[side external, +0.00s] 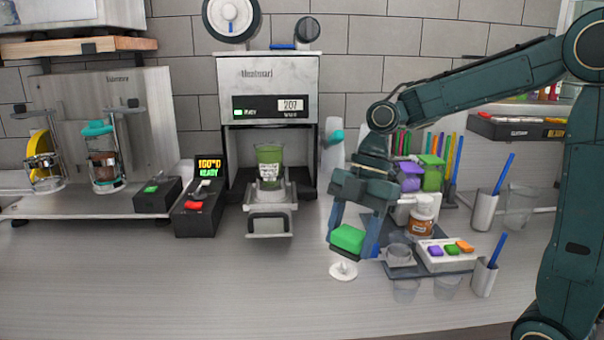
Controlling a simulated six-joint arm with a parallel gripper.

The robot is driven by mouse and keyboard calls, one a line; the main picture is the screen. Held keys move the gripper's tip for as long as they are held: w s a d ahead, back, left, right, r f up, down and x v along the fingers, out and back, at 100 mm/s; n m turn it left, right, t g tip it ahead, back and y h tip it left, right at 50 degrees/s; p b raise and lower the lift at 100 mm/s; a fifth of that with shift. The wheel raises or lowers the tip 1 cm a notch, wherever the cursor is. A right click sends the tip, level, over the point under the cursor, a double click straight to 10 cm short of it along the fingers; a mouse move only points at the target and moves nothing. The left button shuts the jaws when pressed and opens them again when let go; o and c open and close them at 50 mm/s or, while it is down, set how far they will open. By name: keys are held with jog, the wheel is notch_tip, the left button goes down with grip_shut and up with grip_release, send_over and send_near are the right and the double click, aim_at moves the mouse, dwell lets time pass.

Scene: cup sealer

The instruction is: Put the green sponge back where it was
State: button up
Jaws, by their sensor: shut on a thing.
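The green sponge (347,238) is a bright green block with a dark underside. My gripper (354,246) points down and is shut on the sponge, which sits tilted between its two fingers. The sponge appears just above the counter, behind a small white round piece (343,271). I cannot tell whether it touches the counter or that piece. The far side of the sponge is hidden.
Right of my gripper, a dark mat (463,262) holds a grey cup holder, a jar (422,217) and a tray with coloured pieces (446,254). Clear cups (406,290) stand in front. The sealer (268,100) holds a green cup. The front-left counter is clear.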

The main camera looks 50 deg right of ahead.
send_over(340, 311)
jog(key=d, duration=0.2)
jog(key=f, duration=0.8)
jog(key=shift+a+f, duration=0.25)
jog(key=shift+f, duration=0.15)
jog(key=shift+f, duration=0.1)
jog(key=shift+f, duration=2.05)
jog(key=shift+f, duration=0.1)
jog(key=o, duration=1)
jog(key=v, duration=1.2)
jog(key=shift+s+a+r, duration=0.1)
jog(key=shift+s+r, duration=0.05)
jog(key=shift+r, duration=0.1)
